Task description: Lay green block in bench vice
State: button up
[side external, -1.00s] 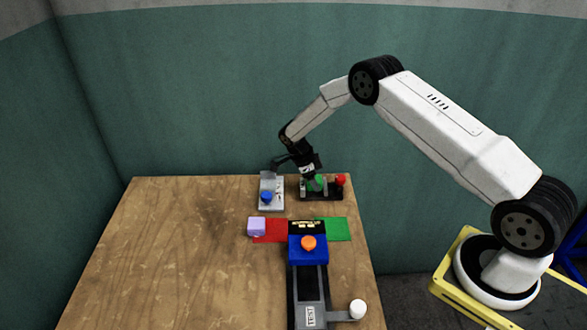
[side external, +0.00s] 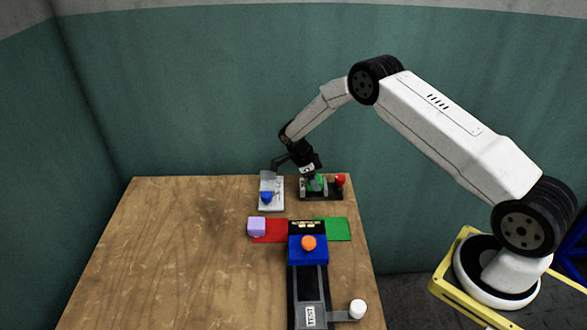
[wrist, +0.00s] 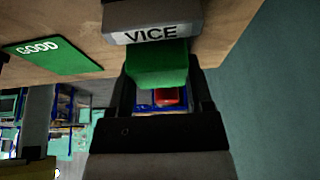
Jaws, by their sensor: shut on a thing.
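The green block (wrist: 157,62) is between the fingers of my gripper (wrist: 159,82) in the wrist view. My gripper is shut on it.
In front are a lilac block (side external: 256,226), a red mat (side external: 271,232), a green mat (side external: 339,230) and a blue tester with an orange button (side external: 308,243).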

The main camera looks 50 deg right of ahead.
jog(key=shift+f, duration=0.7)
dwell(0.7)
jog(key=o, duration=1.3)
jog(key=shift+r, duration=0.1)
jog(key=shift+v, duration=3.8)
